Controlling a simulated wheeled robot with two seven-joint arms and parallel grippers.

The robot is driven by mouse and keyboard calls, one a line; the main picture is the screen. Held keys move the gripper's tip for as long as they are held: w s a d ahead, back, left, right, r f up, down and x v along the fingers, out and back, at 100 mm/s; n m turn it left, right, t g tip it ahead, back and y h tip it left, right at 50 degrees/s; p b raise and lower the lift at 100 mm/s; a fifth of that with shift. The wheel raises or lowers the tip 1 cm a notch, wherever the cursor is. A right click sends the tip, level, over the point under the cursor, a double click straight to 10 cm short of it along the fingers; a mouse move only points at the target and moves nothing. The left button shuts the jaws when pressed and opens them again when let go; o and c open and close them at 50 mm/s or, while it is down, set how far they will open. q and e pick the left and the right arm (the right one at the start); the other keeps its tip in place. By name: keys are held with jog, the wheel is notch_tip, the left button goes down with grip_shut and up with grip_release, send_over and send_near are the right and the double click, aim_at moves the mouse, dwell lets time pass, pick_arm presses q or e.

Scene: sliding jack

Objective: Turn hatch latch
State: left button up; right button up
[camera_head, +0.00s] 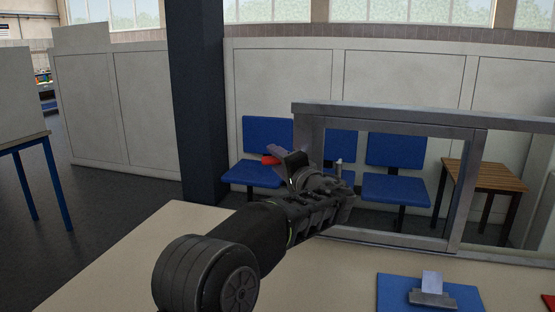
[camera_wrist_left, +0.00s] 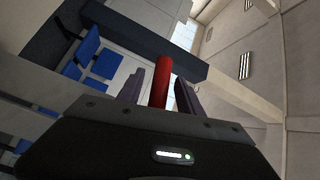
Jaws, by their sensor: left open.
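The hatch latch shows as a red handle (camera_head: 270,160) in the head view, at the left post of a grey metal frame (camera_head: 310,140). It also shows in the left wrist view as an upright red bar (camera_wrist_left: 162,82). My left gripper (camera_head: 289,160) is at the latch, in front of the frame's left post. Its dark fingers are open, one on each side of the red bar in the wrist view (camera_wrist_left: 159,76). I cannot tell whether a finger touches it. The arm and gripper hide the latch's mount. My right gripper is not in view.
A beige table (camera_head: 120,270) lies under my left arm. A blue mat (camera_head: 392,290) with a grey holder (camera_head: 432,299) and a white card (camera_head: 432,281) is at the front right. Blue chairs (camera_head: 396,150), a wooden side table (camera_head: 485,175) and a dark pillar (camera_head: 197,100) stand behind.

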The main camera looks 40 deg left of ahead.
pick_arm(q)
jog(key=shift+c, duration=0.2)
grip_shut()
dwell(1.1)
